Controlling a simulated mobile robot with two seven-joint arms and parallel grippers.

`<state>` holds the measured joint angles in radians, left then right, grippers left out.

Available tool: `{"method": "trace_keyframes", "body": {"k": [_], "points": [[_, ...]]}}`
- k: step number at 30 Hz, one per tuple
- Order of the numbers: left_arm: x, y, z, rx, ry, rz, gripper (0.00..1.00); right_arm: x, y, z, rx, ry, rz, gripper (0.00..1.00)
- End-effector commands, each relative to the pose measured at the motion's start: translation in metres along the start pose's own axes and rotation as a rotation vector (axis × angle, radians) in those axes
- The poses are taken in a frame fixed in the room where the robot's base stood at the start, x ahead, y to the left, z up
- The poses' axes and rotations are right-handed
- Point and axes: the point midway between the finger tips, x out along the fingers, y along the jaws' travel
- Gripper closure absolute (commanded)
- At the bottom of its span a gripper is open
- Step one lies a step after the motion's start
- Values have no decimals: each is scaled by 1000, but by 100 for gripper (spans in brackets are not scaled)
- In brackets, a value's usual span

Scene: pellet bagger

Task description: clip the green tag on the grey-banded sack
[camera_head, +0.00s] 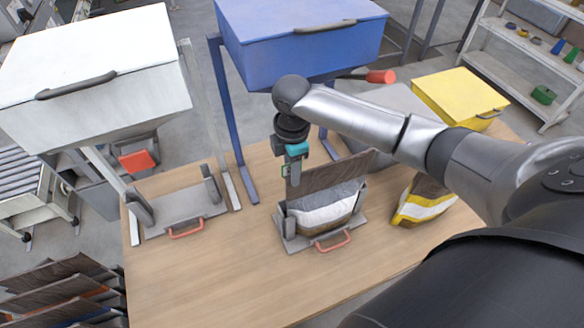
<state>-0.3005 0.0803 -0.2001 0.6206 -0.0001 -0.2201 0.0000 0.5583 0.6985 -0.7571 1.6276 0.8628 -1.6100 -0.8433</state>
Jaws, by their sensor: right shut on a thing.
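The grey-banded sack (327,199) stands upright in the middle holder on the table, with a dark brown top and grey and white below. My right gripper (291,178) points down at the sack's upper left corner. It is shut on the small green tag (285,171), which shows only as a green edge beside the fingers. I cannot tell whether the tag touches the sack. My left gripper is not in view.
An empty holder (184,216) with a red handle stands to the left. A yellow-and-white-banded sack (426,203) sits to the right, partly behind my arm. A white hopper (90,70), a blue hopper (300,40) and a yellow box (460,97) stand behind. The table's front (215,280) is clear.

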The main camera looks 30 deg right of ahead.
Motion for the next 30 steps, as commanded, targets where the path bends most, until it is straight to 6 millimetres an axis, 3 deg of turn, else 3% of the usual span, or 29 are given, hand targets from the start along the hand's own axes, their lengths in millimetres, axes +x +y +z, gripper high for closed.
{"method": "trace_keyframes", "body": {"k": [1, 13, 14, 15, 23, 30], "points": [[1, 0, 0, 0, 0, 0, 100, 7, -6, 2, 0, -8, -16, 100], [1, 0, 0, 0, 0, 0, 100, 9, -6, 2, 0, -10, -20, 100], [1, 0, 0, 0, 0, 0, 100, 9, -6, 2, 0, -10, -20, 59], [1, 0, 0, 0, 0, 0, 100, 8, -6, 2, 0, -10, -20, 55], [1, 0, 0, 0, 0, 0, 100, 5, -4, 1, 0, -6, -12, 26], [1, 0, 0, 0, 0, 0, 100, 4, -3, 1, 0, -5, -9, 26]]}}
